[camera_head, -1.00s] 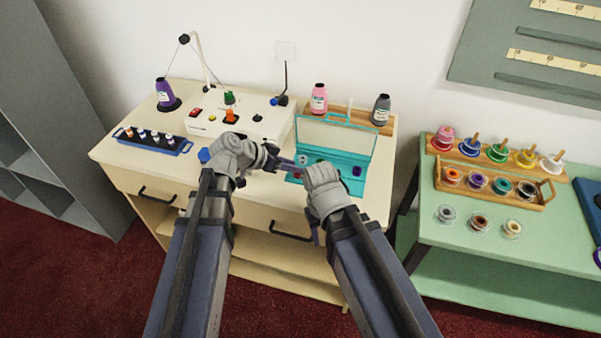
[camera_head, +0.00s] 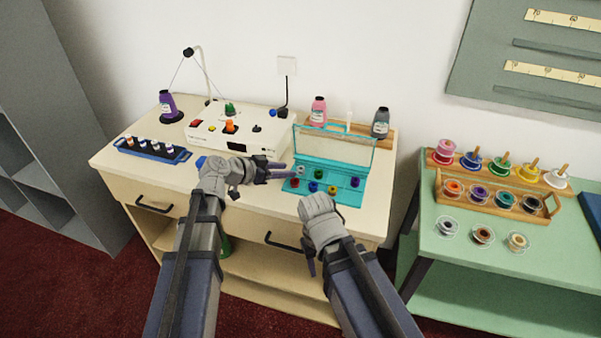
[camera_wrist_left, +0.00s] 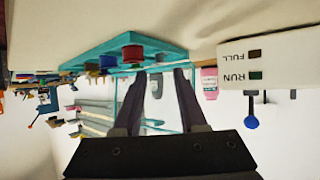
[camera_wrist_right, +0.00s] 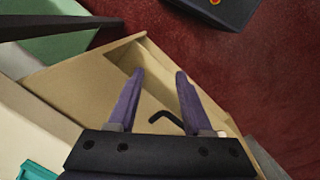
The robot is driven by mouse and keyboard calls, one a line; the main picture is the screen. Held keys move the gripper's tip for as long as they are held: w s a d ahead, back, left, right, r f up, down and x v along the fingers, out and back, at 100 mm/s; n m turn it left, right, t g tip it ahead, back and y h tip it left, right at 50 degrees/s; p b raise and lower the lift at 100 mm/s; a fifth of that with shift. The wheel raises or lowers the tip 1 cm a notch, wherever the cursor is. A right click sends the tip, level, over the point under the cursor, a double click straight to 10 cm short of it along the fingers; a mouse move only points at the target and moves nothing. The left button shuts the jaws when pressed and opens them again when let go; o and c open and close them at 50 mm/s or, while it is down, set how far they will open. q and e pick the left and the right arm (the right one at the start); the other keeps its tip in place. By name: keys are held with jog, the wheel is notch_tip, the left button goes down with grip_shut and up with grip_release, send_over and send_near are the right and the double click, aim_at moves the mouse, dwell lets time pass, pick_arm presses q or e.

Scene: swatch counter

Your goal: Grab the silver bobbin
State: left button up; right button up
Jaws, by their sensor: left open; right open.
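A teal bobbin case (camera_head: 346,193) with a raised clear lid stands on the cream counter. A small silver bobbin (camera_head: 301,170) sits at its back left, beside a red bobbin (camera_head: 294,183) and a green one (camera_head: 319,174). My left gripper (camera_head: 286,172) is open at the case's left edge, its fingertips pointing at the silver bobbin and apart from it. My right gripper (camera_head: 311,270) is open and empty, in front of the counter's edge and pointing down.
A white winder machine (camera_head: 205,134) stands left of the case, with a blue bobbin rack (camera_head: 150,150) farther left. Thread cones (camera_head: 318,112) stand behind the case. A green table (camera_head: 470,262) with several spools is at the right. Counter space before the case is clear.

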aim_at(297, 170)
pick_arm(q)
jog(key=b+x, duration=0.2)
jog(key=x, duration=0.3)
jog(key=shift+f, duration=0.1)
jog(key=shift+c, duration=0.3)
grip_shut()
